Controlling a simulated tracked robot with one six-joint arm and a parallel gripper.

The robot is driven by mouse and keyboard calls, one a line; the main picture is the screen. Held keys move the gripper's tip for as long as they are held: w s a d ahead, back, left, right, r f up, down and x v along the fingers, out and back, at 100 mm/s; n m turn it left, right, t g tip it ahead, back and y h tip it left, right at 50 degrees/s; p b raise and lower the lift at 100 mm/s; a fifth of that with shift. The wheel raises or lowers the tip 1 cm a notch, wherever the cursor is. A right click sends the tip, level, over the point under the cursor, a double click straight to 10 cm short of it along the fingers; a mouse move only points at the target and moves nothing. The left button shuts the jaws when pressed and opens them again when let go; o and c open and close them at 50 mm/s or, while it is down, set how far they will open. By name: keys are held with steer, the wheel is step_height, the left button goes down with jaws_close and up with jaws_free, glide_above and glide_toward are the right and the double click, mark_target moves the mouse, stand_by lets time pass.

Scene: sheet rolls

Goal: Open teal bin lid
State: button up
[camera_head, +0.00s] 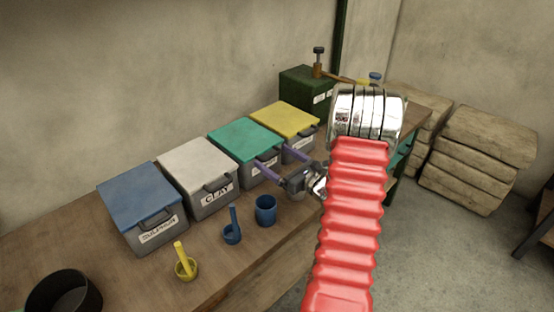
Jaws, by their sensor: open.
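The teal bin lid (243,136) lies flat and shut on a grey bin (245,176), third from the left in a row on the wooden bench. A dark handle sits at the lid's front edge, partly hidden by my gripper. My gripper (270,164) has two purple fingers, spread apart and pointing left toward the front of the teal and yellow bins. One finger is at or near the teal lid's handle; I cannot tell whether it touches. Nothing shows between the fingers. My red ribbed arm hides the bench to the right.
Shut bins with a blue lid (141,190), a white lid (197,162) and a yellow lid (285,120) flank the teal one. A blue cup (265,211), a blue scoop (233,232) and a yellow scoop (185,267) stand in front. Stacked sacks (480,155) lie at right.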

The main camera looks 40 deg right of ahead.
steer(key=shift+c, duration=0.3)
steer(key=c, duration=1.4)
steer(key=shift+r, duration=0.2)
